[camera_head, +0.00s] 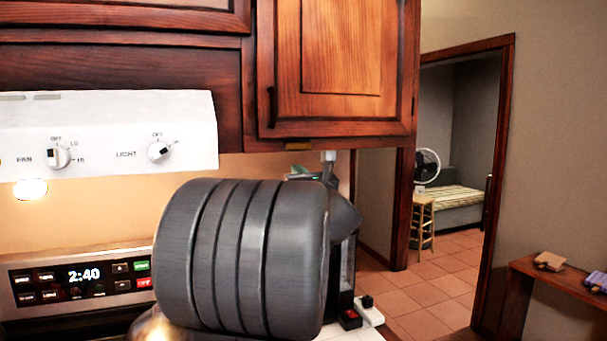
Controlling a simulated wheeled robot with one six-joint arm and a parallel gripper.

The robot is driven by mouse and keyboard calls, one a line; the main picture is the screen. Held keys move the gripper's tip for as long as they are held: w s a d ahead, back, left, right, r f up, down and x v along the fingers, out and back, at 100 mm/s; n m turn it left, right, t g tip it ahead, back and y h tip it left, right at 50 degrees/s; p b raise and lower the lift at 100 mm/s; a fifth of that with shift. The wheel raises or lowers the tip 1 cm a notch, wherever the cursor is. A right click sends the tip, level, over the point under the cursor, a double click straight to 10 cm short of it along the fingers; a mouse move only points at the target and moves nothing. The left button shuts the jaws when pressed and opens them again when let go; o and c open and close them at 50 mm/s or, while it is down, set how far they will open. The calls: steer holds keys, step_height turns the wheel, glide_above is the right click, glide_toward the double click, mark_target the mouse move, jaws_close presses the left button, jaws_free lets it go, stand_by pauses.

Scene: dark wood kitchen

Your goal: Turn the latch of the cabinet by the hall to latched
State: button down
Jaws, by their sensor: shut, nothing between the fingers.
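The cabinet by the hall (340,60) is the dark wood wall cabinet at the upper middle, closest to the doorway. Its door looks closed, with a dark handle (270,106) at the lower left. A small brass-coloured piece (298,144), which looks like the latch, sits at the door's bottom edge. It appears to lie flat, but it is too small to tell its setting. My gripper (328,157) shows only in part, behind my large grey arm link. Its pale tip is just below the cabinet, right of the brass piece and seemingly apart from it. It looks shut and empty.
A white range hood (105,135) with two knobs is at left, above an oven panel (80,276). Small dark and white items (362,312) lie on the counter at lower middle. A doorway (455,180) opens at right, with a stool (422,222) beyond. A wooden shelf (530,272) is at lower right.

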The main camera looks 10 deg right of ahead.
mark_target(299, 146)
steer(key=r+p, duration=0.1)
steer(key=r, duration=0.2)
steer(key=shift+s, duration=0.2)
steer(key=shift+r, duration=0.1)
steer(key=shift+a, duration=0.15)
steer(key=shift+m+b, duration=0.3)
steer(key=shift+b, duration=0.15)
